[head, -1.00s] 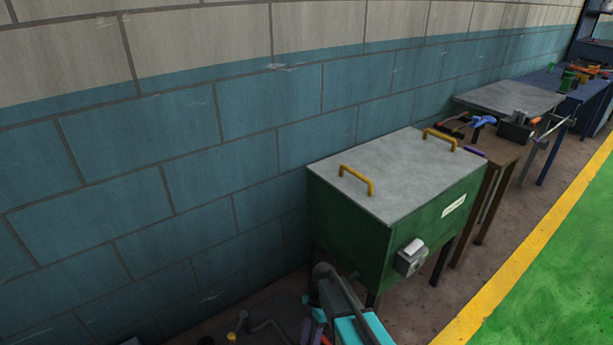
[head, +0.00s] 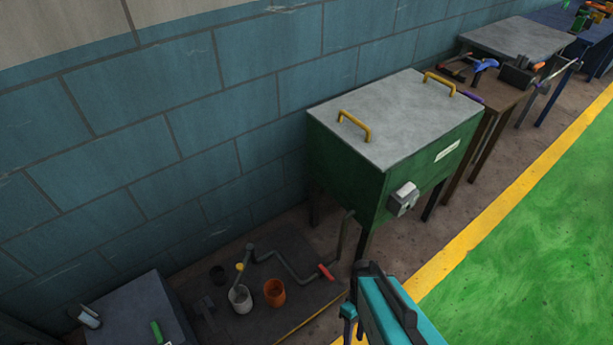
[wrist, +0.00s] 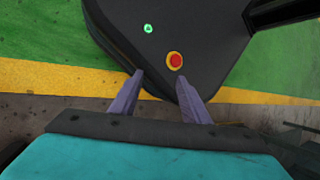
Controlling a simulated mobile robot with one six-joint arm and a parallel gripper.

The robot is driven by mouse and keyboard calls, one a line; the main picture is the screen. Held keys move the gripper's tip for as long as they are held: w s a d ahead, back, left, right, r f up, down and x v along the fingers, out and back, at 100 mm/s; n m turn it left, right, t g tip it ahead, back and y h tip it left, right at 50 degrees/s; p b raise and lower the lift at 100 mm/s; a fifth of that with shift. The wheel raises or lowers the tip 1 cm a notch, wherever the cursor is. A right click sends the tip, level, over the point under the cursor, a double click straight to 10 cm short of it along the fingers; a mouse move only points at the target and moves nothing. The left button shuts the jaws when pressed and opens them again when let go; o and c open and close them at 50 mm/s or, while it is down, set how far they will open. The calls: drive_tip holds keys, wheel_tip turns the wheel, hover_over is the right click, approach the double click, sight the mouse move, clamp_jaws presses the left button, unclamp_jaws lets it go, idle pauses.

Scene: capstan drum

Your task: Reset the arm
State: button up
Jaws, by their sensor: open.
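My gripper (wrist: 160,88) shows in the wrist view with two purple-grey fingers spread apart and nothing between them. The fingers point at my own dark base, which carries a red button on a yellow ring and a small green light. The teal part of my arm lies across the bottom of the head view, right of centre, in front of the green cabinet. I cannot make out the fingertips in the head view.
A green cabinet (head: 345,165) with a grey top and yellow handles stands by the wall. A dark low platform (head: 305,265) bears a bent crank (head: 290,262), a white cup (head: 240,298) and an orange cup (head: 274,292). Open green floor (head: 540,230) lies right of the yellow line.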

drive_tip(key=shift+s+d+r+m+t+h, duration=0.15)
drive_tip(key=shift+d+m+t, duration=0.1)
drive_tip(key=shift+m, duration=1.1)
drive_tip(key=shift+d+m+t+h, duration=0.15)
drive_tip(key=shift+d+m, duration=0.1)
drive_tip(key=shift+m, duration=1.05)
drive_tip(key=shift+s+d+r+m+t+h, duration=0.1)
drive_tip(key=shift+d+m+t, duration=0.15)
drive_tip(key=shift+m, duration=1.1)
drive_tip(key=shift+c, duration=1.4)
